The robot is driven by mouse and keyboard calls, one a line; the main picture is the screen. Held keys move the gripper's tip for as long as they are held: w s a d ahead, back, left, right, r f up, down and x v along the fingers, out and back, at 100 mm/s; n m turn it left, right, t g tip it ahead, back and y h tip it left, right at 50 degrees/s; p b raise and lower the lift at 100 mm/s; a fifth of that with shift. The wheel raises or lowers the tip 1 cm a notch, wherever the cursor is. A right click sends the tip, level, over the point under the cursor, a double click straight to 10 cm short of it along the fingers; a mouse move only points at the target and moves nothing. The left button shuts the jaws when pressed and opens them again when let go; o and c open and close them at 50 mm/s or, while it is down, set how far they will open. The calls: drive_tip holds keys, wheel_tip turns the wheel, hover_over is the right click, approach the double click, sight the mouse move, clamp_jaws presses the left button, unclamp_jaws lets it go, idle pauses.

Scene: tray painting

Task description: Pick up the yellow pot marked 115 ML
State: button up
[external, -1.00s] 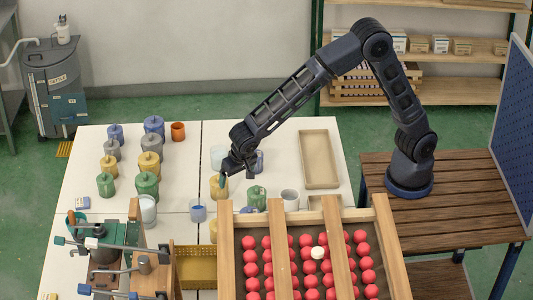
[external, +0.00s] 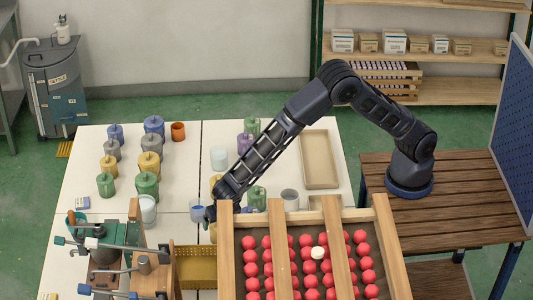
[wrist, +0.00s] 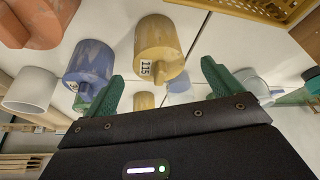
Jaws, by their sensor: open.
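The yellow pot marked 115 (wrist: 160,48) is in the upper middle of the wrist view, its label facing the camera. It lies beyond my gripper (wrist: 160,86), between the lines of the two green fingers, and apart from them. My gripper is open and empty. In the external view my gripper (external: 210,213) is low over the table, left of the wooden rack. A yellow patch (external: 213,232) just in front of it seems to be this pot, mostly hidden by the rack.
A blue-purple pot (wrist: 88,62) stands close left of the marked pot in the wrist view, with an orange pot (wrist: 40,18) farther left. Another yellow pot (wrist: 143,101) is behind. A blue cup (external: 197,211) and yellow basket (external: 195,268) are nearby.

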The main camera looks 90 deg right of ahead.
drive_tip(key=shift+x, duration=3.2)
drive_tip(key=shift+s+a, duration=0.1)
drive_tip(key=shift+s, duration=0.05)
drive_tip(key=c, duration=1.3)
